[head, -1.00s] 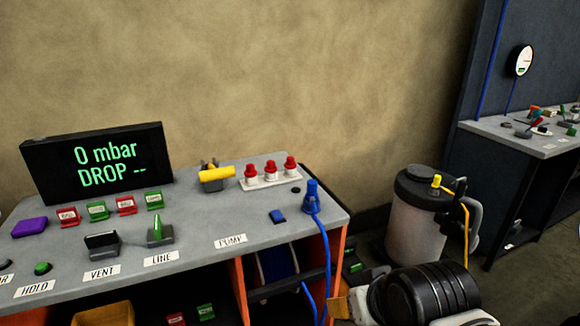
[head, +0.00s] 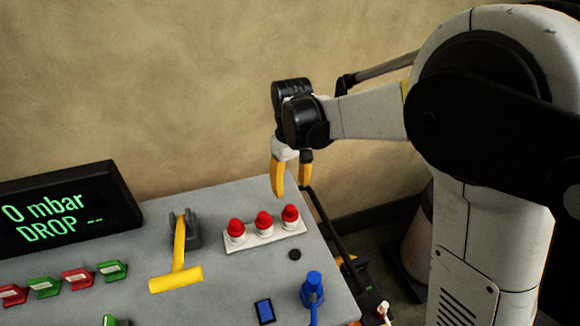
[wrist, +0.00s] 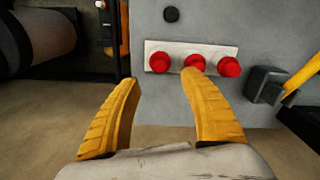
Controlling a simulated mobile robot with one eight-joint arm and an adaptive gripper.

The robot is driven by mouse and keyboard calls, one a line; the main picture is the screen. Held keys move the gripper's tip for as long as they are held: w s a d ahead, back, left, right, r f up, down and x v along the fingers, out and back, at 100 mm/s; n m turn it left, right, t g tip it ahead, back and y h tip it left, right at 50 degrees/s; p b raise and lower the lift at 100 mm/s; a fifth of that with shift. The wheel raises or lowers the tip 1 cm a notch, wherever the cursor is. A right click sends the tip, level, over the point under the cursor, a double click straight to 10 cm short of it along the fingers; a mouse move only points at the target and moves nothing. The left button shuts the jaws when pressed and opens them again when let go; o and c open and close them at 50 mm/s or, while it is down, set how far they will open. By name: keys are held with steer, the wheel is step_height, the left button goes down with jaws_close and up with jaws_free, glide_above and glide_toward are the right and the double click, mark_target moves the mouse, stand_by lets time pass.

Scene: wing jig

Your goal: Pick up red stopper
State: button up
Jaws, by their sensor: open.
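Three red stoppers stand upright in a row on a white holder (head: 240,246) on the grey bench top. They are the left stopper (head: 236,228), the middle stopper (head: 263,222) and the right stopper (head: 290,215). My gripper (head: 291,190) hangs above and behind the row, near the bench's back edge, fingers down, open and empty. In the wrist view the same three stoppers (wrist: 160,62) (wrist: 194,63) (wrist: 229,67) show beyond the yellow fingertips (wrist: 160,82). No finger touches a stopper.
A yellow-handled lever (head: 178,272) stands left of the holder. A blue plug (head: 313,287), a blue switch (head: 264,311) and a black round cap (head: 295,254) lie in front. A display (head: 68,212) stands at the left. The bench top between lever and plug is mostly clear.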

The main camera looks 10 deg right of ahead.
mark_target(290, 207)
step_height(290, 207, down, 6)
steer(key=shift+w+a+r+b, duration=0.15)
steer(key=shift+r+b, duration=0.1)
steer(key=shift+b, duration=0.55)
step_height(290, 207, down, 6)
steer(key=shift+w+r+b, duration=0.15)
steer(key=shift+r+b, duration=0.1)
steer(key=shift+b, duration=0.75)
jaws_close()
